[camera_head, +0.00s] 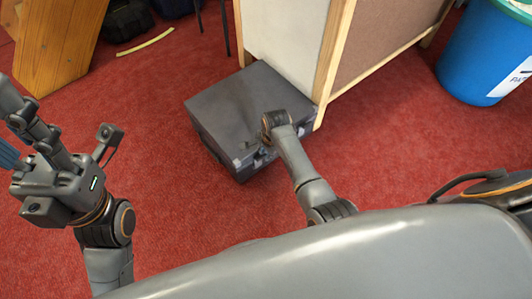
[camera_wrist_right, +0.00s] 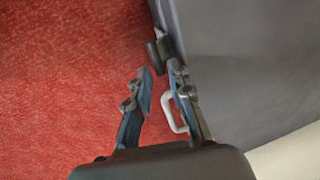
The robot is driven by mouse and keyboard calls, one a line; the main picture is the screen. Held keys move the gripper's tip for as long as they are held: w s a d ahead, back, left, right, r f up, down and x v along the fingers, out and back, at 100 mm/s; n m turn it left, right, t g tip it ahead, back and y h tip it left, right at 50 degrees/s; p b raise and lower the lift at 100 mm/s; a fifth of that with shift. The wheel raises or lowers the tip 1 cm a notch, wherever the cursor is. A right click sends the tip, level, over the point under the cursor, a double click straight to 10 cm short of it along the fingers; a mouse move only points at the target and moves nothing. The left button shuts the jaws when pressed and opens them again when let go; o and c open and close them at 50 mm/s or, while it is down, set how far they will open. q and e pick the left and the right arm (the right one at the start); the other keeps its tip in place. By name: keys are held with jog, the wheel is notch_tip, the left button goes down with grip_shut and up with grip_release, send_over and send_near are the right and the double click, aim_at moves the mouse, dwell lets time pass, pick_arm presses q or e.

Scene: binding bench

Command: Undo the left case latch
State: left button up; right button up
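A dark grey case (camera_head: 225,105) lies flat and closed on the red floor; its side and lid also show in the right wrist view (camera_wrist_right: 245,60). A small pale metal fitting (camera_head: 238,163), apparently the left latch, shows at the near edge. My right arm reaches over that edge. In the right wrist view my right gripper (camera_wrist_right: 160,82) has its fingers apart, with a pale loop (camera_wrist_right: 171,112) close to the right finger; I cannot tell whether they touch. My left gripper (camera_head: 22,130) is raised at the far left, away from the case; its fingertips are unclear.
A white and brown panel with a wooden frame (camera_head: 333,60) stands right behind the case. A blue bin (camera_head: 470,60) is at the upper right and a wooden piece (camera_head: 55,45) at the upper left. Red carpet (camera_head: 165,130) is clear left of the case.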

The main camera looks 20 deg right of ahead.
grip_shut()
